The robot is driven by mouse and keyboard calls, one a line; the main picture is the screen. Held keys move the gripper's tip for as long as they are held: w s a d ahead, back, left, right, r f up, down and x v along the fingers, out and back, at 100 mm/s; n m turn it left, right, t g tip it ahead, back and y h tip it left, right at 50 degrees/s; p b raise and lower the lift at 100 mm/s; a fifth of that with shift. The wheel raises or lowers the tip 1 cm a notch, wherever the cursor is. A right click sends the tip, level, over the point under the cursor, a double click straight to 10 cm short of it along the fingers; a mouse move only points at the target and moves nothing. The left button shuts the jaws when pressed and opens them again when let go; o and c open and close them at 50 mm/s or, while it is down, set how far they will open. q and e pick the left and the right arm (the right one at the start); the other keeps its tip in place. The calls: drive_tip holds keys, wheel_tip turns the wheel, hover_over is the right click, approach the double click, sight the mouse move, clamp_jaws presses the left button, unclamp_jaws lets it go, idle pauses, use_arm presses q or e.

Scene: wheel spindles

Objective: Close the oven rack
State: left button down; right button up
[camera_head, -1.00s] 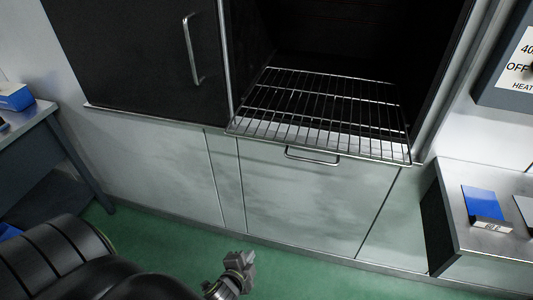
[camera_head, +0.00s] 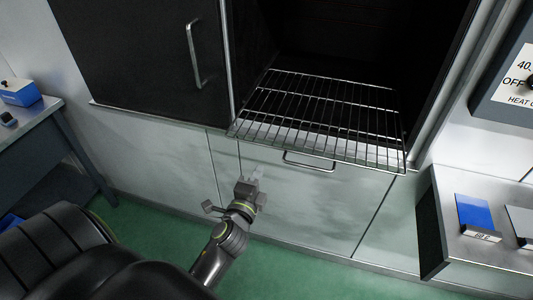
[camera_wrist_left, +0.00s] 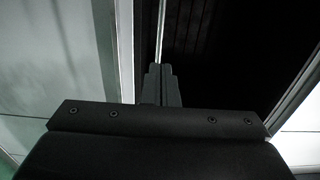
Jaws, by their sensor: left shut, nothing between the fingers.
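The oven rack (camera_head: 325,118), a wire grid of thin metal bars, slopes out of the dark oven opening (camera_head: 335,45) in the head view. Its front edge sticks out past the opening, above the lower panel's handle. My left gripper (camera_head: 254,176) is below and in front of the rack's front left corner, apart from it in the picture. Its fingers are shut and empty; they also show together in the left wrist view (camera_wrist_left: 160,72). I cannot clearly make out the rack in the wrist view. My right gripper is not in view.
A dark door (camera_head: 145,55) with a vertical handle (camera_head: 194,54) is left of the opening. A bar handle (camera_head: 309,161) is on the panel below the rack. A metal bench (camera_head: 460,245) with a blue item (camera_head: 474,213) stands at the right. Green floor (camera_head: 300,270) is open in front.

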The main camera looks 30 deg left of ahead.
sight(270, 147)
use_arm(q)
drive_tip(key=x, duration=0.8)
drive_tip(key=shift+p, duration=0.4)
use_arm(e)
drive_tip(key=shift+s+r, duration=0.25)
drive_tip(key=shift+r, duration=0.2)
